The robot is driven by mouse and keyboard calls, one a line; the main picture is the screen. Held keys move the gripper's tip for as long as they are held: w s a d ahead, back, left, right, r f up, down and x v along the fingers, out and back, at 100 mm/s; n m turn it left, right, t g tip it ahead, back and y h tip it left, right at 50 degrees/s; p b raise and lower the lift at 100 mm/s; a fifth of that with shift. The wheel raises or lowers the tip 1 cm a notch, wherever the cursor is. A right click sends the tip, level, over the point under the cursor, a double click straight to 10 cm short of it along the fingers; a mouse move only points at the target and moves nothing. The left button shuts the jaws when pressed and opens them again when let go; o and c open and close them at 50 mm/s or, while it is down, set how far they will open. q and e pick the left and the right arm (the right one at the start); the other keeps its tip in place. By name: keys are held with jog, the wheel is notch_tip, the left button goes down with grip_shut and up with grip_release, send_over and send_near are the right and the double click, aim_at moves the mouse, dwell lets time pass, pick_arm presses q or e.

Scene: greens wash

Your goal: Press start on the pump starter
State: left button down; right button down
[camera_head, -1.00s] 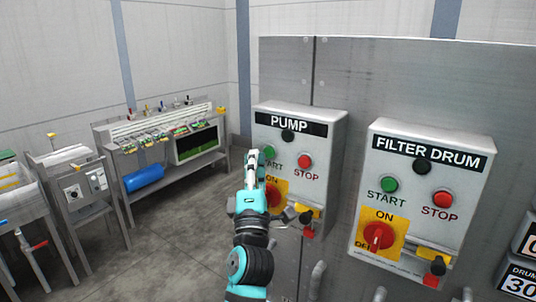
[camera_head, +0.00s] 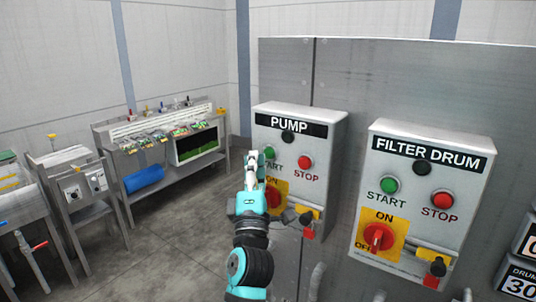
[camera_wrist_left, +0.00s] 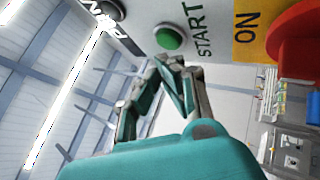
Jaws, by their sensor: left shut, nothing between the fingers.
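The pump starter (camera_head: 328,140) is a grey box on the cabinet front, labelled PUMP. Its green start button (camera_head: 269,152) shows just right of my left gripper (camera_head: 252,156), which partly covers the START lettering. Its red stop button (camera_head: 305,161) is to the right. In the left wrist view the green start button (camera_wrist_left: 168,38) lies just beyond the fingertips of my left gripper (camera_wrist_left: 168,62). The gripper is shut and empty. A small gap seems to show between tips and button; contact cannot be told for sure. My right gripper is not in view.
The filter drum starter (camera_head: 430,165), with similar buttons, is on the same cabinet to the right. The pump's red rotary switch (camera_head: 274,196) sits below its start button, partly behind my gripper. A steel bench (camera_head: 132,189) stands back left, with clear floor (camera_head: 180,235) before it.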

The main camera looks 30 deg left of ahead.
pick_arm(q)
jog(key=shift+w, duration=0.2)
jog(key=shift+w, duration=0.25)
jog(key=shift+w, duration=0.45)
dwell(0.8)
jog(key=shift+s+r, duration=0.1)
dwell(0.4)
jog(key=shift+s+p, duration=0.4)
jog(key=shift+s, duration=0.4)
jog(key=shift+s+a+p, duration=0.15)
jog(key=shift+s+p, duration=0.75)
jog(key=shift+s, duration=1.55)
